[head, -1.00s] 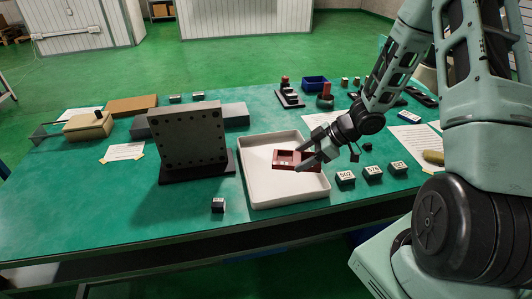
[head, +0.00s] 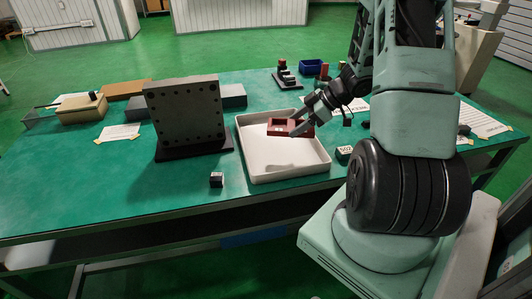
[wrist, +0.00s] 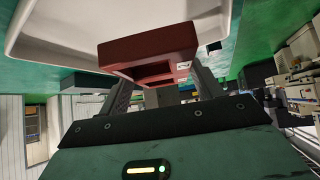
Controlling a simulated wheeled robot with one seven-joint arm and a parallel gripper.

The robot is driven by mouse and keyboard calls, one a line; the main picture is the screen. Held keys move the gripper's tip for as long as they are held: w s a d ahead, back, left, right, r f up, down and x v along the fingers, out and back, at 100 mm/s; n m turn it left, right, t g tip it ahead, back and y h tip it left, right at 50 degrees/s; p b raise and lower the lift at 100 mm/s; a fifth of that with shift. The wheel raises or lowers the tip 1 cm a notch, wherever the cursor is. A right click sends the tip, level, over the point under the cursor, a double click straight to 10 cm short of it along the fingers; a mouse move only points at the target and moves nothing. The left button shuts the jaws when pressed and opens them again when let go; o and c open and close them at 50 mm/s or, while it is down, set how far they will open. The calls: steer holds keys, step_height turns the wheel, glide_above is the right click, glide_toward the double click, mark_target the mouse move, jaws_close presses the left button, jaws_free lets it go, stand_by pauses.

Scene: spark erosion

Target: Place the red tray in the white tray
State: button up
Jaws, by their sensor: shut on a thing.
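The red tray (head: 290,127) is a small dark red box with a pale label. My gripper (head: 298,126) is shut on it in the head view. The red tray shows over the inside of the white tray (head: 290,171), toward its back right; whether it touches the floor of the tray is hard to tell. In the wrist view the red tray (wrist: 148,52) sits between the two fingers of my gripper (wrist: 160,88), with the white tray (wrist: 60,35) beyond it.
A dark upright plate with holes (head: 186,112) stands left of the white tray. A small marked block (head: 216,179) lies front left, and another block (head: 344,153) lies close to the tray's right side. A blue bin (head: 312,67) is at the back. The table's front left is clear.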

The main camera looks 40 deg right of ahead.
step_height(320, 180, down, 9)
steer(key=shift+f+b, duration=0.15)
steer(key=shift+b, duration=0.25)
steer(key=shift+f, duration=0.2)
steer(key=o, duration=1.1)
steer(key=shift+c, duration=0.2)
